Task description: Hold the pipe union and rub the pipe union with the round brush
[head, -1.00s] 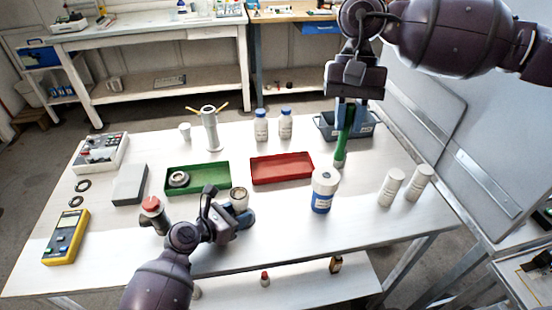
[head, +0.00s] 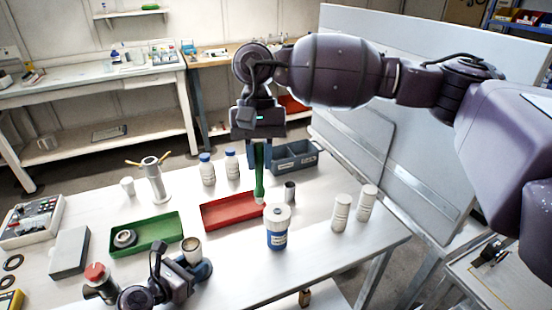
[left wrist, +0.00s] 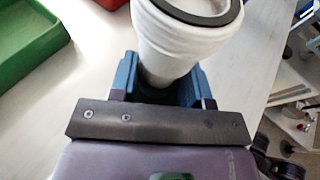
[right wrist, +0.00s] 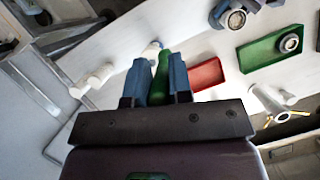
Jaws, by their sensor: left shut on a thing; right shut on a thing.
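The pipe union (head: 192,250) is a short off-white cylinder with a dark ring at its open top. My left gripper (head: 196,268) is shut on it, near the front edge of the table. In the left wrist view the union (left wrist: 185,40) stands between the blue fingers, its lower end hidden by them. The round brush (head: 260,172) has a green handle and a pale tip pointing down. My right gripper (head: 259,150) is shut on its handle and holds it by the red tray's right end, apart from the union. The brush (right wrist: 161,75) also shows in the right wrist view.
A green tray (head: 165,238) with a grey ring and a red tray (head: 225,222) lie behind the union. A grey bin (head: 308,157) is behind.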

